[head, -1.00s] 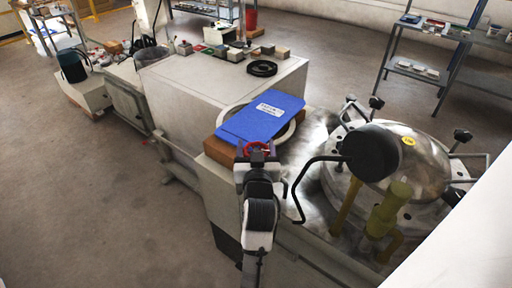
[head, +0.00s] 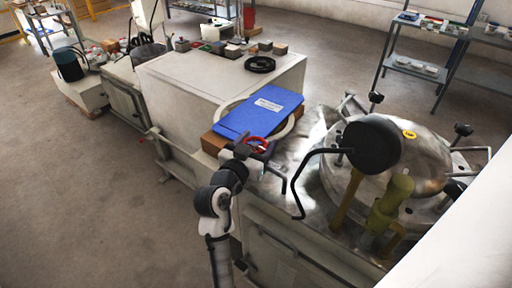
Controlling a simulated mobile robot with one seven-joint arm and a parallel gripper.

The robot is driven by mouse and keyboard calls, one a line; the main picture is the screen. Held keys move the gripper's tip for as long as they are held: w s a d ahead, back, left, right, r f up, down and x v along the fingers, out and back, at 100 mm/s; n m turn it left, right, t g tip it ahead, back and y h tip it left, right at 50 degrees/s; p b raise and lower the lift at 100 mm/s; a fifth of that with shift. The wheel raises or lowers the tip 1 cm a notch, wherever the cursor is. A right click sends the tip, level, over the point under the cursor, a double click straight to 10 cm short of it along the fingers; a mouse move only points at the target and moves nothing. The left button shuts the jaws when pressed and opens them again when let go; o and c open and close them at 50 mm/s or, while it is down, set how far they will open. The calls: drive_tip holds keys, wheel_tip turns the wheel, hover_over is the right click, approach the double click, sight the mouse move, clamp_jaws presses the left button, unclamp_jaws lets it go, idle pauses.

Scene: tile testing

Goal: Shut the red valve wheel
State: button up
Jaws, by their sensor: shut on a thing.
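The red valve wheel (head: 254,143) is a small red ring with spokes, just in front of the blue clipboard in the head view. My gripper (head: 245,150) is at the wheel's near left side and is shut on it. The fingertips are small and partly hidden, so their exact hold on the rim is hard to make out. The valve body under the wheel is mostly hidden by my gripper and arm.
A blue clipboard (head: 258,112) lies over a white ring behind the wheel. A steel lidded vessel (head: 425,165) with clamps, a bent black handle (head: 299,180) and yellow pipes (head: 392,199) stands close on the right. Open floor (head: 75,195) lies to the left.

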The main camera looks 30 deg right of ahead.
drive_tip(key=m+g+h+b, duration=0.1)
drive_tip(key=m+g+b, duration=0.2)
drive_tip(key=g+b, duration=0.1)
drive_tip(key=g, duration=0.1)
drive_tip(key=shift+s+f+m+h, duration=0.1)
drive_tip(key=shift+f+m+h, duration=0.05)
drive_tip(key=shift+m+h, duration=0.25)
drive_tip(key=m+g+b, duration=0.1)
drive_tip(key=g, duration=0.1)
drive_tip(key=m+g+b, duration=0.1)
drive_tip(key=g, duration=0.1)
drive_tip(key=m+g+b, duration=0.1)
drive_tip(key=g, duration=0.1)
drive_tip(key=shift+s+d+m, duration=0.1)
drive_tip(key=shift+s+m, duration=0.2)
drive_tip(key=m+g, duration=0.1)
drive_tip(key=m+g+b, duration=0.1)
drive_tip(key=g, duration=0.1)
drive_tip(key=m+g+y+b, duration=0.1)
drive_tip(key=g, duration=0.1)
drive_tip(key=shift+s, duration=0.25)
drive_tip(key=shift+s+m+g+y+b, duration=0.15)
drive_tip(key=shift+m+g+y+b, duration=0.25)
drive_tip(key=shift+m+g+y, duration=0.7)
drive_tip(key=shift+s+m+g+y+b, duration=0.15)
drive_tip(key=shift+m+g+y+b, duration=0.2)
drive_tip(key=shift+m+g+y, duration=0.75)
drive_tip(key=shift+g+h, duration=0.3)
drive_tip(key=shift+g, duration=0.3)
drive_tip(key=o, duration=1)
